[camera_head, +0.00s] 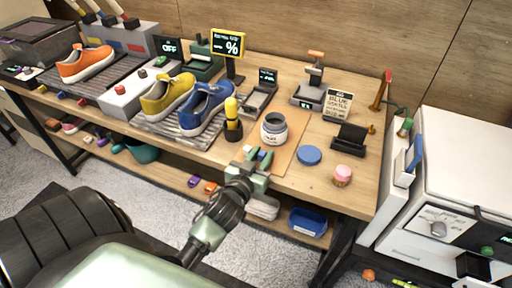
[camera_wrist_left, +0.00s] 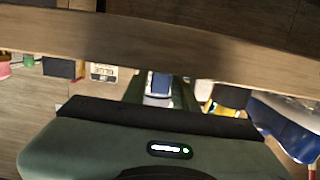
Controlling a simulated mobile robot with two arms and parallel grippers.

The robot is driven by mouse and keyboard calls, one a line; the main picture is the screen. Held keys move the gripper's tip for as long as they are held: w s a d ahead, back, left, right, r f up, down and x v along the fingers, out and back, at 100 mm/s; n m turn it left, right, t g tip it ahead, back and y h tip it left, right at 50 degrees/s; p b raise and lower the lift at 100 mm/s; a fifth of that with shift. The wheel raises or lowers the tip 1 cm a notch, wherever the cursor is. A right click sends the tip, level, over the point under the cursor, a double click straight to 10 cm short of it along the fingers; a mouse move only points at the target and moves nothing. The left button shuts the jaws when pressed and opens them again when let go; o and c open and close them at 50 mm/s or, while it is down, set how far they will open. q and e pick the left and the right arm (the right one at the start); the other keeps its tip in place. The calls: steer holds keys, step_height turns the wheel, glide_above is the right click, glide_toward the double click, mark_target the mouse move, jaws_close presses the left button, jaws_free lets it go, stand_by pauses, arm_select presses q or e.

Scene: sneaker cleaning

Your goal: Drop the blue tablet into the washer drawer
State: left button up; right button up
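My left gripper (camera_head: 258,156) is above the front edge of the bench, in front of the open jar (camera_head: 274,128). A small blue piece, seemingly the blue tablet (camera_head: 263,155), sits between its fingers. In the left wrist view a blue and white piece (camera_wrist_left: 158,88) fills the gap between the two green fingers; its outline is partly hidden. The white washer (camera_head: 460,150) stands at the right, apart from the gripper. A dark open box, possibly its drawer (camera_head: 482,266), sticks out low on its front. My right gripper is not in view.
On the bench are a blue disc (camera_head: 309,155), a pink-topped pot (camera_head: 342,175), a black stand (camera_head: 352,137), a small sign (camera_head: 337,104) and a blue sneaker (camera_head: 206,108). A blue bin (camera_head: 308,222) sits on the lower shelf. Floor shows between bench and washer.

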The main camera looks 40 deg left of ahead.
arm_select(q)
steer(key=b+v, duration=0.1)
steer(key=v, duration=1.1)
steer(key=s+d+f+m+g+h, duration=0.1)
steer(key=s+d+f+g, duration=0.15)
steer(key=f, duration=0.85)
steer(key=s+d+f+m+g+h, duration=0.1)
steer(key=s+d+f+g, duration=0.15)
steer(key=f, duration=0.95)
steer(key=s+d+f+m+g+h, duration=0.1)
steer(key=d+f+g, duration=0.15)
steer(key=f, duration=0.85)
steer(key=s+d+f+m+g+h, duration=0.1)
steer(key=s+f+g, duration=0.3)
steer(key=s+f, duration=1.1)
steer(key=shift+d+f, duration=0.35)
steer(key=shift+f, duration=0.2)
steer(key=shift+o, duration=0.3)
steer(key=s+a+f+m+g, duration=0.1)
steer(key=s+a+f+g, duration=0.1)
steer(key=s, duration=0.8)
step_height(320, 180, down, 2)
steer(key=shift+f+g, duration=0.2)
steer(key=shift+g, duration=0.45)
